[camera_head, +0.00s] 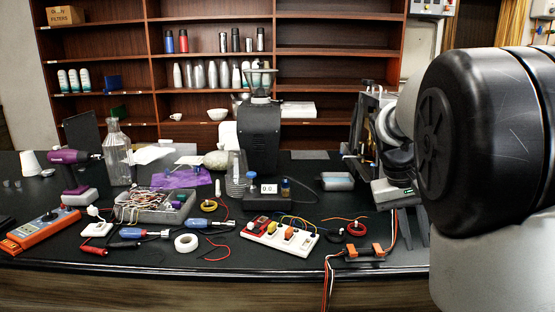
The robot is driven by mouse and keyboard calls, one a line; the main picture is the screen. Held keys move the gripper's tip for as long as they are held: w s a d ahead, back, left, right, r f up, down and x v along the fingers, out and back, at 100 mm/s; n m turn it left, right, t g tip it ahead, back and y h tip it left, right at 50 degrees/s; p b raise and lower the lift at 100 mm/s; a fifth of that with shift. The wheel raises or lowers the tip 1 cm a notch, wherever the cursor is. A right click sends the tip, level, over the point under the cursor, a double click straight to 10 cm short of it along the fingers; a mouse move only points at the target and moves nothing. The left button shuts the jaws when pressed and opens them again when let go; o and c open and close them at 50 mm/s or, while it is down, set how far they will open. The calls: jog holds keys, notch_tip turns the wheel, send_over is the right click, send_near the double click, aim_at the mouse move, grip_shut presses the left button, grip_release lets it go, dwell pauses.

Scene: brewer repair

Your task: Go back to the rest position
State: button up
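My arm fills the right side of the head view, with a large black joint and white links close to the camera. My gripper (410,238) hangs below the wrist, just left of that joint and in front of the right part of the bench. Its grey body has a small green light, and two dark fingers point down. The fingers look apart with nothing visible between them; my arm partly hides the right one. The brewer (369,125), partly seen, stands behind the wrist, and my arm hides its right side.
The dark bench (270,262) is crowded. An orange-clamped cable (364,253) lies at the front edge, left of my gripper. Shelves (335,40) stand behind.

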jog(key=s+a+n+t+y, duration=0.2)
jog(key=s+a+t+y, duration=0.25)
jog(key=s+a, duration=1.25)
notch_tip(320, 180, up, 21)
jog(key=s+d+p, duration=0.1)
jog(key=s+p, duration=0.1)
jog(key=p, duration=1.8)
jog(key=shift+s+d+t, duration=0.3)
jog(key=shift+s+t, duration=0.05)
jog(key=shift+t, duration=0.1)
